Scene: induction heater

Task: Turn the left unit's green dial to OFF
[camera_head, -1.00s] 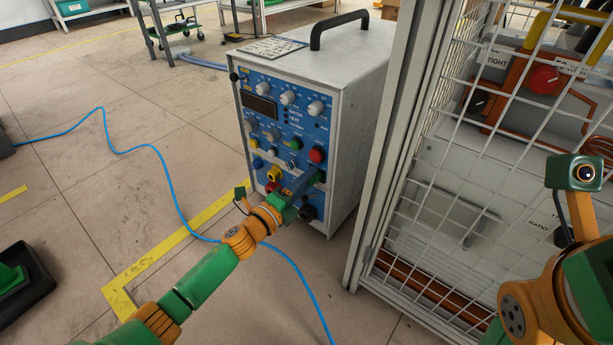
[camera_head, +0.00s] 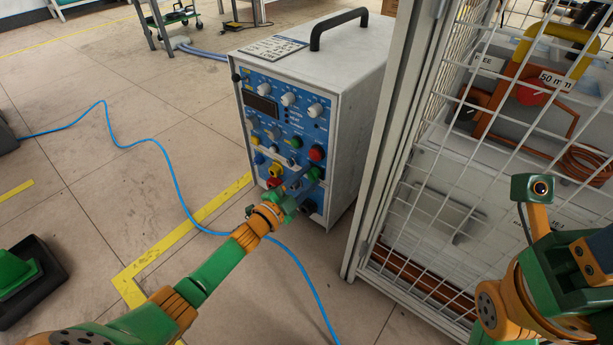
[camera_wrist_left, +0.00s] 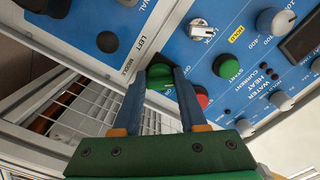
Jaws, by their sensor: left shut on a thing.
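The left unit (camera_head: 355,115) is a grey-white box with a blue control panel, standing on the floor. Its green dial (camera_wrist_left: 159,78) sits low on the panel, between the fingers of my left gripper (camera_wrist_left: 157,88) in the left wrist view. The fingers are shut on the dial. In the head view my left gripper (camera_head: 305,182) reaches the panel's lower right, partly hiding the dial. My right wrist camera (camera_head: 540,187) shows at the right; that gripper's fingers cannot be made out.
A red button (camera_wrist_left: 202,97) and a green START button (camera_wrist_left: 226,66) lie close to the dial. A white mesh cage (camera_head: 440,200) stands right of the unit, near my right arm. A blue cable (camera_head: 180,190) runs across the floor under my left arm.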

